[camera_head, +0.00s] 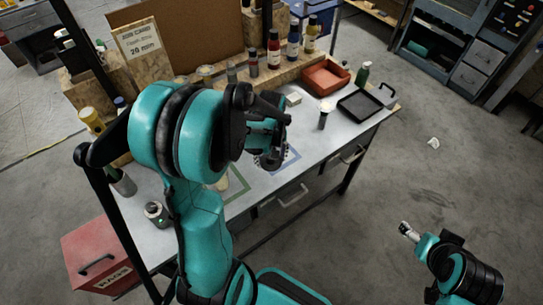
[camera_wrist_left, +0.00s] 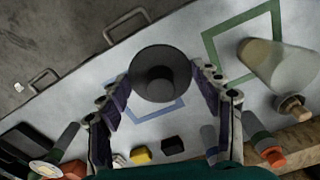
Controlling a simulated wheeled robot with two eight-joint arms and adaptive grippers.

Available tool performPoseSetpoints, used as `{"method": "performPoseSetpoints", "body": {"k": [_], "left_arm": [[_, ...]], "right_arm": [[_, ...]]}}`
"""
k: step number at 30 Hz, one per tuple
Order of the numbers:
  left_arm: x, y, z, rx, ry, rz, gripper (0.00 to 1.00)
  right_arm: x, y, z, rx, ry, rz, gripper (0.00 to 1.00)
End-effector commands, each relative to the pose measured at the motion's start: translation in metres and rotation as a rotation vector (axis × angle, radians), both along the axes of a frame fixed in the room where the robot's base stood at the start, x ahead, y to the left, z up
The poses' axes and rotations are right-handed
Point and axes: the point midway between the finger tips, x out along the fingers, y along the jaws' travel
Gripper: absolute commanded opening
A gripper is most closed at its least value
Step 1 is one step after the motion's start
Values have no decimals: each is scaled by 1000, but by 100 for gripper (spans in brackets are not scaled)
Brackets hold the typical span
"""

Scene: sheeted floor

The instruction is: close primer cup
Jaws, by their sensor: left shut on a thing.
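My left gripper (camera_head: 268,148) is over the table's blue square outline, beside the green one. In the left wrist view its fingers (camera_wrist_left: 162,82) are shut on a dark round lid-like piece (camera_wrist_left: 160,62). Whether a cup sits under this piece is hidden. A pale, see-through tapered vessel (camera_wrist_left: 272,62) shows at the green square outline (camera_wrist_left: 222,40), apart from the fingers; it could be the primer cup. In the head view my arm hides most of that area. My right gripper (camera_head: 407,231) is over the floor, away from the table; its finger gap is too small to tell.
The grey table (camera_head: 330,140) has a red tray (camera_head: 325,78), a black tray (camera_head: 360,105) and a small cup-like item (camera_head: 323,118) at the right. Bottles (camera_head: 274,50) stand on a back shelf. A metal can (camera_head: 156,213) stands at the left. The floor at right is mostly free.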

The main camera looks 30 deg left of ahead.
Motion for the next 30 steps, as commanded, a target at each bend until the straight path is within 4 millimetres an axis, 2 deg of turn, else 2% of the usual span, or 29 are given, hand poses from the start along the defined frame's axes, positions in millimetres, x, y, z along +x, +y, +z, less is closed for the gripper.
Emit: {"method": "performPoseSetpoints", "body": {"k": [5,8,15,19,23,30], "left_arm": [[1,-1,-1,0,0,-5,51],[5,-10,-13,0,0,-80,51],[27,-71,-75,0,0,-581,51],[34,-98,-96,0,0,-807,51],[36,-110,-102,0,0,-909,51],[36,-110,-100,0,0,-920,51]], "right_arm": [[0,0,-1,0,0,0,75],[0,0,-12,0,0,0,75],[0,0,-66,0,0,0,75],[0,0,-84,0,0,0,75],[0,0,-88,0,0,0,75],[0,0,-86,0,0,0,75]]}}
